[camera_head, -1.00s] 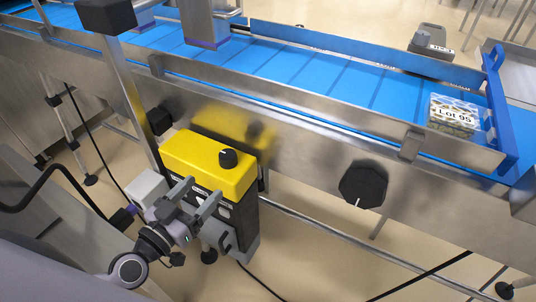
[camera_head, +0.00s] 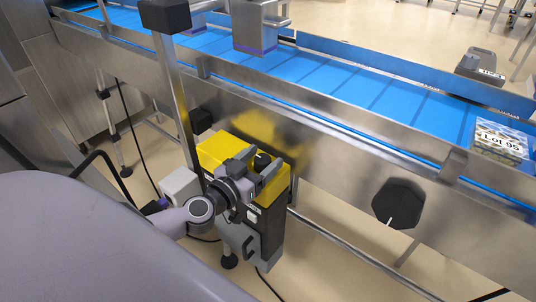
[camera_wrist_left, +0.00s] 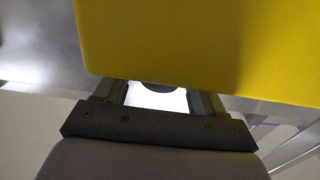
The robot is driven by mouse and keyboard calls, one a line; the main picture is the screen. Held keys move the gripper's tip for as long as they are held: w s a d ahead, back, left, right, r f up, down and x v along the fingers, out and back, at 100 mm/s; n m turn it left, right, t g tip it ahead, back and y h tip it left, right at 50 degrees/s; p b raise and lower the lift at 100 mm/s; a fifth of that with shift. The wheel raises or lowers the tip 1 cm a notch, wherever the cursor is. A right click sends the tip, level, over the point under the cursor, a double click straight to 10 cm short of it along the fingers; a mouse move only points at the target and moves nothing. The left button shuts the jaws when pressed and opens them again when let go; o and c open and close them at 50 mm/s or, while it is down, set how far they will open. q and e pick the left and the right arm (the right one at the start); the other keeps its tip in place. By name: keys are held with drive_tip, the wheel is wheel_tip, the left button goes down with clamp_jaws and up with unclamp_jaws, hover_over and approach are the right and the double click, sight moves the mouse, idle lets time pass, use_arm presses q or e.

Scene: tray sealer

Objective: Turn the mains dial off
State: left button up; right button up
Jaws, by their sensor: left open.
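The yellow box (camera_head: 218,148) with dark sides is mounted against the conveyor's front side. A small black dial (camera_head: 262,160) sits on its yellow top, partly hidden by my left gripper. My left gripper (camera_head: 257,170) is open over the box, with its fingers near either side of the dial. In the left wrist view the yellow face of the box (camera_wrist_left: 200,45) fills the top. There the open left gripper (camera_wrist_left: 162,102) points at it, and a dark edge of the dial (camera_wrist_left: 160,87) shows between the fingers. I cannot tell whether the fingers touch the dial. The right gripper is not seen.
A larger black knob (camera_head: 398,203) sits on the conveyor's steel side to the right. The blue belt (camera_head: 345,85) carries a box marked Lot 95 (camera_head: 500,142). A steel post (camera_head: 176,90) rises left of the yellow box. Cables hang below.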

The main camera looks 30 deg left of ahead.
use_arm(q)
drive_tip(key=shift+w+d, duration=0.15)
drive_tip(key=shift+w, duration=1.05)
